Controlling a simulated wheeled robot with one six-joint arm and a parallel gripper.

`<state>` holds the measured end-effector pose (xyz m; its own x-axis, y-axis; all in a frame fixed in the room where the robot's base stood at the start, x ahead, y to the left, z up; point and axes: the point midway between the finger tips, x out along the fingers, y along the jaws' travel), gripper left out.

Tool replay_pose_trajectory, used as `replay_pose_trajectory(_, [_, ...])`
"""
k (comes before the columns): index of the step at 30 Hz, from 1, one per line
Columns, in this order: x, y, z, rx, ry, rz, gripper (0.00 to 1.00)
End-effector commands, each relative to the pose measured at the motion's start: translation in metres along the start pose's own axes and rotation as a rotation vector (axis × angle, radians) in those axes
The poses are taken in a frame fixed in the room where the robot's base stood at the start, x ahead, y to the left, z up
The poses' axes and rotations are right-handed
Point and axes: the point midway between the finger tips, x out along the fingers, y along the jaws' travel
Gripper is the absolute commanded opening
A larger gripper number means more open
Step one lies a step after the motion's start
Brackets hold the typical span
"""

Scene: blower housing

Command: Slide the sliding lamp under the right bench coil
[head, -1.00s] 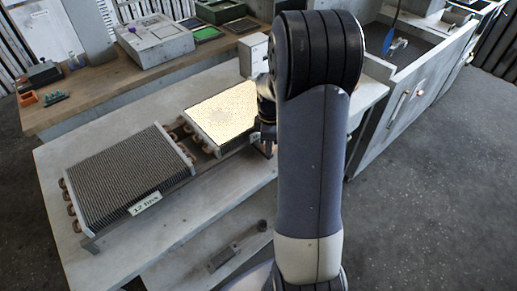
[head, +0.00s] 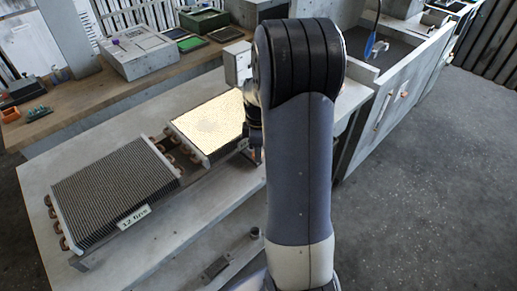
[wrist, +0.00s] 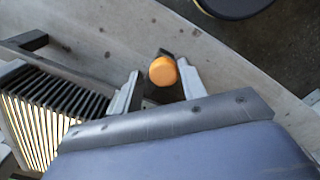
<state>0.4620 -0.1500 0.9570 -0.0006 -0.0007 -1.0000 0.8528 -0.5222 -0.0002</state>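The right bench coil (head: 208,128) lies on the bench, its top shining bright cream. In the wrist view yellow light shows between the dark fins of a coil (wrist: 40,118) at the left. The lamp's own body is hidden; the light appears to come from below the fins. An orange knob (wrist: 163,70), which may be the lamp's handle, sits between the fingertips of my gripper (wrist: 160,82), beside the coil. I cannot tell whether the fingers press on it. In the head view my gripper (head: 254,145) is at the right coil's right edge, partly hidden by my arm.
The left coil (head: 115,185) is unlit, with copper bends and a white label. A pale box (head: 237,63) stands behind the right coil. A wooden counter (head: 75,112) with instruments runs along the back. The bench front (head: 185,230) is mostly bare.

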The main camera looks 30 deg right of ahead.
Motion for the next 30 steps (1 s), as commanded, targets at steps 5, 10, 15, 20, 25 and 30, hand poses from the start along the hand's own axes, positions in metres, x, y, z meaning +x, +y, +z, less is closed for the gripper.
replay_pose_trajectory(5, [-0.030,0.001,0.000,0.000,0.002,0.008,0.39])
replay_pose_trajectory(10, [-0.066,0.001,0.000,0.001,0.001,0.008,0.39])
replay_pose_trajectory(15, [-0.091,0.001,0.001,0.001,0.001,0.007,0.39])
replay_pose_trajectory(20, [-0.102,0.001,0.001,0.001,0.000,0.004,0.39])
replay_pose_trajectory(25, [-0.103,0.000,0.001,0.001,0.000,0.002,0.39])
replay_pose_trajectory(30, [-0.102,0.000,0.001,0.001,0.000,0.002,0.39])
